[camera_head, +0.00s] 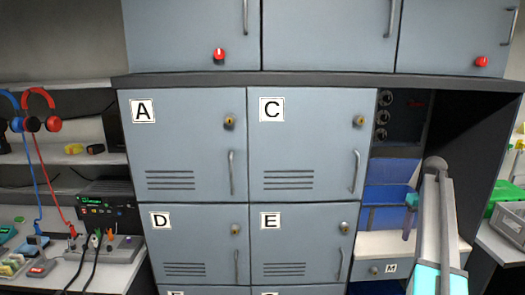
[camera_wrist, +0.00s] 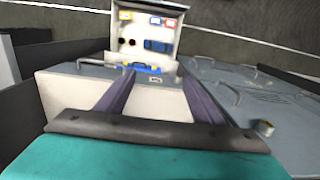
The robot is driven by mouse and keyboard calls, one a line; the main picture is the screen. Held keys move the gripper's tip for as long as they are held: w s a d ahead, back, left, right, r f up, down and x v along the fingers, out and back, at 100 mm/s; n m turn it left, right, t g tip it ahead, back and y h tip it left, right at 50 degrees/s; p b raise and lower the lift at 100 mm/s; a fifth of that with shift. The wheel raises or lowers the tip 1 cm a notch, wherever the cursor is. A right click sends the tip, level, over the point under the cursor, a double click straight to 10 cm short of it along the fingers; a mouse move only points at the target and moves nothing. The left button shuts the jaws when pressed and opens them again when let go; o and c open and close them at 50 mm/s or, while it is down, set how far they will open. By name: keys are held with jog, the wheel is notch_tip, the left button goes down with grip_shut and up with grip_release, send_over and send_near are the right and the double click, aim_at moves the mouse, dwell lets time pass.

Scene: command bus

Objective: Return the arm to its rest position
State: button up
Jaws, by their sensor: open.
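My arm (camera_head: 438,225) rises at the right of the head view, in front of the open bay of the cabinet, and bends at its top. My gripper (camera_head: 406,234) hangs down beside it, small and seen from the side. In the wrist view my gripper (camera_wrist: 156,82) shows two purple fingers spread wide apart beyond a dark bar and a teal body. Nothing is between the fingers. Behind them lies a pale surface, partly hidden by the gripper.
A grey locker cabinet has shut doors A (camera_head: 190,145), C (camera_head: 305,145), D (camera_head: 200,243) and E (camera_head: 300,243), with protruding handles. Drawer M (camera_head: 384,270) sits low in the bay. Shelves with headphones (camera_head: 38,110) stand left. A green box (camera_head: 505,215) stands right.

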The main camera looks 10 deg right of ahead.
jog(key=s+a+f+g+b, duration=0.1)
jog(key=s+a+f, duration=0.2)
jog(key=a+f, duration=0.8)
jog(key=s+a+f+g+b, duration=0.15)
jog(key=a+f, duration=0.55)
jog(key=f, duration=0.7)
jog(key=s+a+f+b, duration=0.2)
jog(key=s+a+f, duration=0.1)
jog(key=a+f, duration=0.85)
jog(key=s+a+f+n+g+b, duration=0.1)
jog(key=s+a+f, duration=0.4)
jog(key=s+f, duration=0.2)
jog(key=s+a+f+b, duration=0.1)
jog(key=s+a+f, duration=0.45)
jog(key=f, duration=0.25)
jog(key=s+a+f+g+b, duration=0.1)
jog(key=s+a+f, duration=0.3)
jog(key=s, duration=0.5)
jog(key=s+a+f+g+b, duration=0.1)
jog(key=s+a+f, duration=0.2)
jog(key=s, duration=0.6)
jog(key=shift+s+a+f, duration=0.35)
jog(key=shift+s+f, duration=0.05)
jog(key=shift+f, duration=0.3)
jog(key=c, duration=0.7)
jog(key=shift+d, duration=0.1)
jog(key=shift+c, duration=0.3)
